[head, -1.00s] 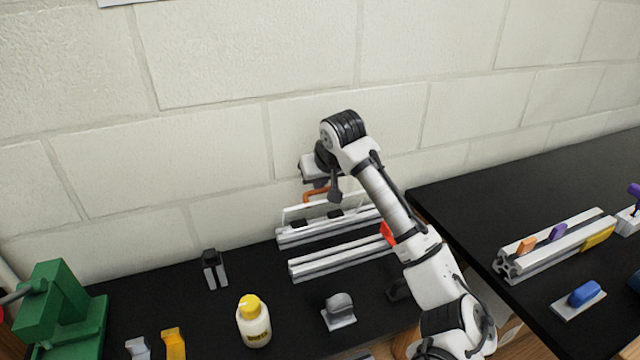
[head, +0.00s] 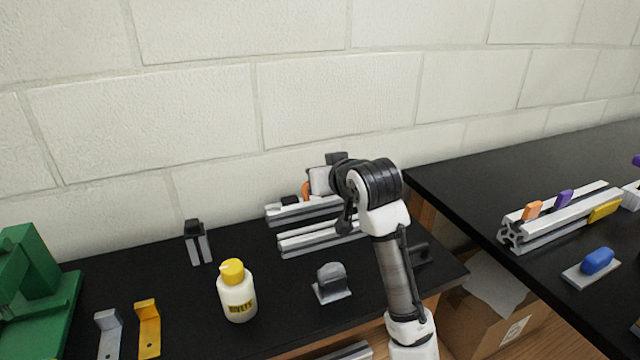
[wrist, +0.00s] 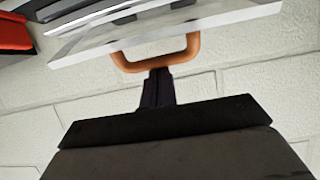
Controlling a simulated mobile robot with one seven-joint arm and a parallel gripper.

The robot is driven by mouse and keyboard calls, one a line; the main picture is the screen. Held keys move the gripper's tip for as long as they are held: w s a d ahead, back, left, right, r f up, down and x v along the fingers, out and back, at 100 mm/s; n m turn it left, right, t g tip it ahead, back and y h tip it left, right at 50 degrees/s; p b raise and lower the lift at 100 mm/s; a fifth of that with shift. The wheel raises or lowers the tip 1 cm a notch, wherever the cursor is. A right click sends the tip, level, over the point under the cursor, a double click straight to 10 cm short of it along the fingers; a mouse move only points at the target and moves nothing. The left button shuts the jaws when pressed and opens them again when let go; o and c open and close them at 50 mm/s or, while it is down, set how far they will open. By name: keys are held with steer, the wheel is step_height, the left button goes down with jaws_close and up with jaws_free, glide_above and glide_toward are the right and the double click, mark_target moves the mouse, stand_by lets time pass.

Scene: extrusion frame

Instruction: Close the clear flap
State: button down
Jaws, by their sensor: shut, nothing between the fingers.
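The clear flap (wrist: 170,25) spans the top of the wrist view as a see-through panel with a pale edge. Its orange handle (wrist: 157,58) hangs from that edge towards me. In the head view the handle (head: 306,190) shows as a small orange piece above the rear rail, and my arm hides most of the flap. My gripper (wrist: 158,78) is shut and empty, its dark fingertips right at the handle's crossbar. I cannot tell whether they touch it.
Two aluminium rails (head: 300,243) lie on the black bench by the wall. A grey block (head: 332,283), a yellow-capped bottle (head: 237,292) and a dark clamp-like piece (head: 197,243) stand nearby. A red part (wrist: 12,32) shows beside the rails. A second bench (head: 450,195) stands right, across a gap.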

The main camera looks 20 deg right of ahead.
mark_target(329, 199)
steer(key=shift+s+f+t+b, duration=0.3)
steer(key=shift+s+f, duration=0.15)
steer(key=shift+f, duration=0.15)
steer(key=shift+s+f+b, duration=0.4)
steer(key=shift+s, duration=0.25)
steer(key=shift+s+f+b, duration=0.35)
steer(key=shift+s+f, duration=0.55)
steer(key=shift+f, duration=0.1)
steer(key=shift+s+f, duration=0.1)
steer(key=shift+s, duration=0.05)
